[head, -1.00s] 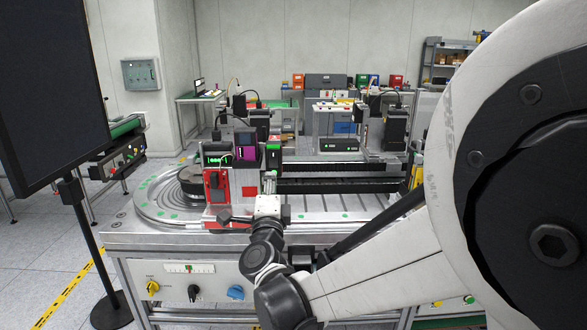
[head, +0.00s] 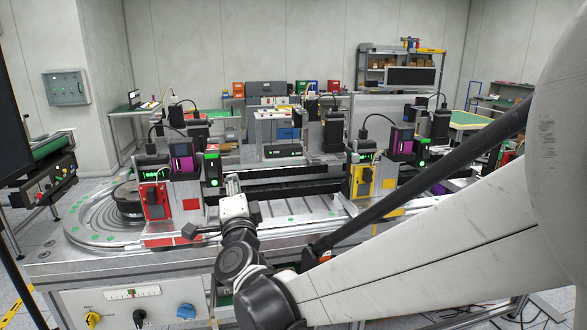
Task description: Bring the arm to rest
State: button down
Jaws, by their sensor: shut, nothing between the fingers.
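My arm reaches in from the right edge of the head view, bends low near the front of the bench, and ends over its front half. My gripper (head: 232,187) is small in this view, pointing away from the camera over the slotted bench top (head: 290,215). It looks shut and empty. It is to the right of the red-fronted station (head: 153,200) and left of the yellow-fronted station (head: 362,180). I cannot tell whether it touches the bench; the wrist hides part of the surface below it.
A round turntable track (head: 88,232) fills the bench's left end. Dark rails (head: 290,188) run behind my gripper. A dark screen (head: 15,120) stands at the left edge. Control knobs (head: 186,311) sit on the front panel. A shelf rack (head: 400,62) stands against the back wall.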

jog(key=s+d+n+g+y, duration=0.1)
jog(key=s+d+n+g, duration=0.2)
jog(key=d+n, duration=0.3)
jog(key=s+d+n+g, duration=0.2)
jog(key=s+d+n, duration=0.15)
jog(key=d, duration=0.45)
jog(key=s+d+f+n+g+h, duration=0.1)
jog(key=s+d+f+g+h, duration=0.1)
jog(key=s+d+f, duration=0.2)
jog(key=s+d+f+n+g+h, duration=0.1)
jog(key=s+d+f, duration=0.4)
jog(key=s+d, duration=0.5)
jog(key=s+d+f+n+g+h, duration=0.1)
jog(key=s+d+f+g+h, duration=0.2)
jog(key=s+d, duration=0.4)
jog(key=shift+d+f+g+h+p, duration=0.3)
jog(key=shift+d+f+g+h, duration=0.1)
jog(key=shift+d+f+g, duration=0.4)
jog(key=shift+a+r, duration=0.15)
